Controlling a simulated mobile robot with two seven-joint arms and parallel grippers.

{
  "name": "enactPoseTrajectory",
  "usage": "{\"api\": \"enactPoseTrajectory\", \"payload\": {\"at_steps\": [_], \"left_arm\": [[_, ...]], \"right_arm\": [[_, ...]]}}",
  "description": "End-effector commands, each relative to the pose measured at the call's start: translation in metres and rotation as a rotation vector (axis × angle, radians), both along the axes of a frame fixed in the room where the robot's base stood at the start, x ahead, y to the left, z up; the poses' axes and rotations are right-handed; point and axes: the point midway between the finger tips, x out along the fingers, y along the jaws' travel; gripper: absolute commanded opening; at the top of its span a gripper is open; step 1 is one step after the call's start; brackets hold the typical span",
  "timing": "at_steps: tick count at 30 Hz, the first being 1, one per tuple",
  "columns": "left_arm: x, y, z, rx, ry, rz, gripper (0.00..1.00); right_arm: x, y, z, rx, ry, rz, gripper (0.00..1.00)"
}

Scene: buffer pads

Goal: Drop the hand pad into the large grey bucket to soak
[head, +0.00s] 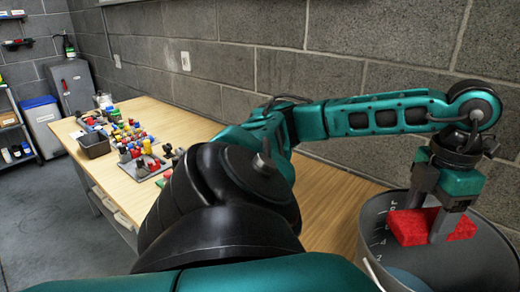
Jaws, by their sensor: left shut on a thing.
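The hand pad is a red, rough-looking block (408,227). My left gripper (436,222) points down and is shut on the pad, with its fingers on either side of it. The large grey bucket (487,262) stands at the lower right, cut off by the picture's edge. The pad is held over the bucket's opening, near rim height, in front of the marked inner wall. My right gripper is not in view.
A long wooden table (180,126) runs along the block wall. At its far end are a dark tray (95,146) and several small coloured parts on grey boards. A blue-lidded bin (41,122) and a grey cabinet stand at the back left. The floor at left is clear.

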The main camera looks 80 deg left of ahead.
Motion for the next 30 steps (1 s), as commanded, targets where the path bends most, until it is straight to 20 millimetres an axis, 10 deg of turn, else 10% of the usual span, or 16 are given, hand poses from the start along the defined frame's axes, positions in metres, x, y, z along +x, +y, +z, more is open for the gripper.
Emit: {"api": "enactPoseTrajectory", "payload": {"at_steps": [2,3,12,23,30], "left_arm": [[0.0,0.0,0.0,0.0,0.0,0.0,0.41],[0.0,0.0,0.0,0.0,0.0,0.0,0.67],[0.0,0.0,0.0,0.0,0.0,0.0,0.95],[0.0,0.0,0.009,-0.001,-0.001,0.0,0.95],[0.001,0.0,0.06,-0.002,-0.007,0.0,0.95]], "right_arm": [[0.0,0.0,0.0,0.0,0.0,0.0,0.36],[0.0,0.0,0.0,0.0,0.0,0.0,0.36],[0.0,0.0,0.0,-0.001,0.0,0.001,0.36],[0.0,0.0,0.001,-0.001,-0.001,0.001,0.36],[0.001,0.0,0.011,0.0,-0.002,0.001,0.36]]}}
